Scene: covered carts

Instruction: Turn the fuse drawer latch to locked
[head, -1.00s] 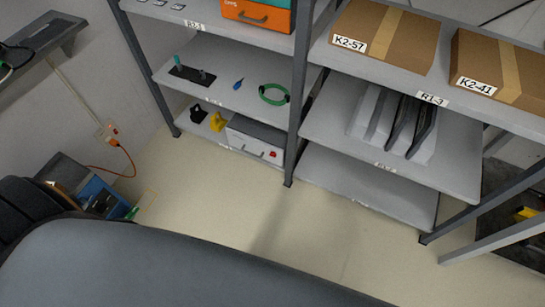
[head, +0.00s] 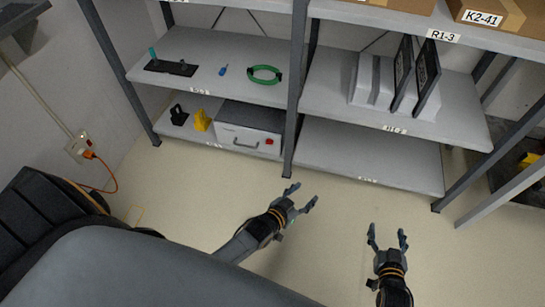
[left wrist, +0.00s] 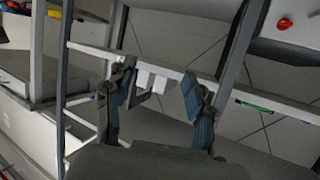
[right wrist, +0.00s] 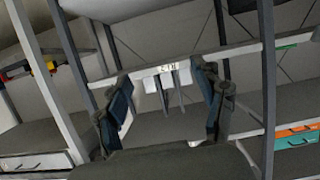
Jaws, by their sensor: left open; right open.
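A grey-white drawer unit (head: 250,118) sits on the bottom left shelf in the head view. Its front has a bar handle (head: 245,145) and a small red knob (head: 269,141) at the right, which looks like the latch; its setting is too small to read. The left wrist view, which looks upside down, shows a red knob (left wrist: 284,23) on a white front at its top right edge. My left gripper (head: 303,196) is open and empty over the floor, in front and to the right of the drawer. My right gripper (head: 387,230) is open and empty further right, away from it.
A yellow object (head: 202,120) and a black object (head: 178,115) stand left of the drawer. A shelf post (head: 296,90) rises just right of it. A white rack with dark plates (head: 385,85) is on the right middle shelf. The floor ahead is clear.

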